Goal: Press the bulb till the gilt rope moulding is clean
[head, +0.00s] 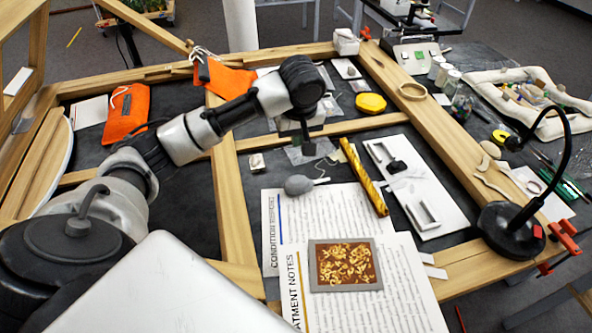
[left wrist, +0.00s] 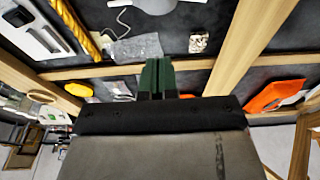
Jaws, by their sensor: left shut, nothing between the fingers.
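The grey bulb (head: 298,185), a blower with a thin pale nozzle pointing right, lies at the top of the printed sheets. It also shows, cut off, at the top edge of the left wrist view (left wrist: 155,5). The gilt rope moulding (head: 363,178) lies diagonally to the right of the bulb; its end shows in the left wrist view (left wrist: 80,30). I cannot tell how clean it is. My left gripper (head: 308,148) points down above the table, beyond the bulb and apart from it. Its green fingers (left wrist: 157,75) are shut and empty. My right gripper is out of view.
A white tray (head: 445,215) with dark and pale pieces lies right of the moulding. A framed gilt fragment (head: 345,265) lies on the papers in front. Wooden frame bars (head: 235,205) cross the dark table. A black lamp (head: 510,230) stands at the right.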

